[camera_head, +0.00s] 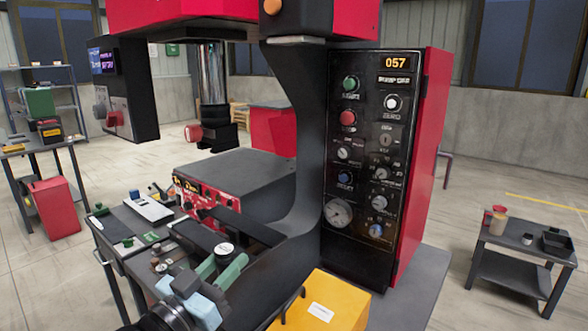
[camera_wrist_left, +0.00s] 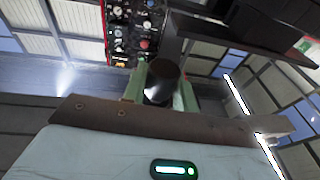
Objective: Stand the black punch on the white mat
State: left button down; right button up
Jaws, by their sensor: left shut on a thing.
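My left gripper (camera_head: 221,263), with green fingers, is shut on the black punch (camera_head: 224,254), a dark round piece with a pale top. In the left wrist view the punch (camera_wrist_left: 161,84) shows as a dark rounded end between the green fingers (camera_wrist_left: 163,92). A white flat piece (camera_head: 150,209), which looks like the white mat, lies on the workbench, up and left of the gripper and apart from it. I cannot tell how far the punch is above the bench. My right gripper is not in view.
A big red and black press (camera_head: 312,150) with a control panel (camera_head: 365,150) stands behind and right of the gripper. Small parts (camera_head: 160,262) lie on the bench (camera_head: 130,262) left of it. A yellow box (camera_head: 325,305) is close on the right.

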pick_arm(q)
jog(key=s+a+f+n+t+y, duration=0.3)
jog(key=s+a+f+n+y, duration=0.3)
jog(key=s+a+f+y, duration=0.3)
jog(key=shift+s+a+f+y, duration=0.4)
jog(key=shift+s+y, duration=0.2)
jog(key=shift+y, duration=0.1)
jog(key=shift+d, duration=0.1)
jog(key=d+r+m+g+h, duration=0.2)
jog(key=d+m+h, duration=0.2)
jog(key=d+h, duration=0.2)
jog(key=d+r+m+g+h, duration=0.2)
jog(key=d+r+m+h, duration=0.1)
jog(key=d+h, duration=0.4)
jog(key=shift+d+m+g, duration=0.4)
jog(key=shift+d, duration=0.4)
